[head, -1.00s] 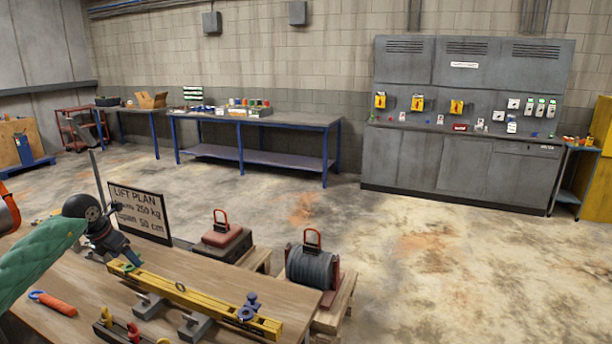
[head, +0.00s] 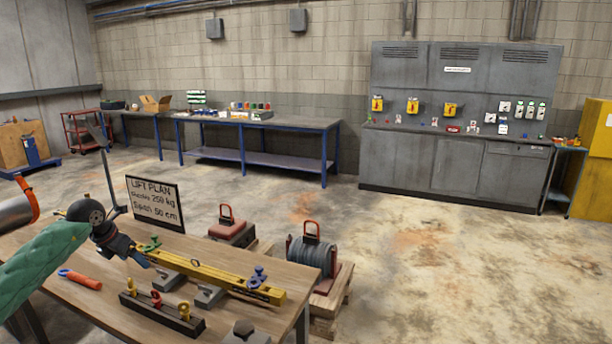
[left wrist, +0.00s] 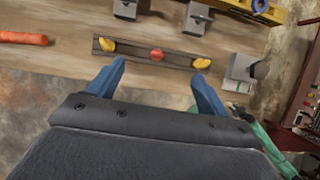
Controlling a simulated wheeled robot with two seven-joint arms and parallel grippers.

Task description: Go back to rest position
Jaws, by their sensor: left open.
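My left gripper (head: 140,259) is at the end of my green-sleeved arm, above the wooden table (head: 62,245) at the lower left. In the left wrist view its blue fingers (left wrist: 157,86) are apart with nothing between them. Beyond the tips, on the table, lies a dark rail with yellow and red knobs (head: 160,311), which also shows in the left wrist view (left wrist: 148,51). The gripper does not touch it there. A green-and-blue part at the lower right of the left wrist view may be my right arm; its jaws cannot be made out.
A yellow beam (head: 222,280) rests on grey blocks on the table. An orange-handled tool (head: 82,279) lies at left. A LIFT PLAN sign (head: 154,204) stands at the table's back, with a red weight (head: 230,231) and cable drum (head: 311,252) beyond. The floor at right is clear.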

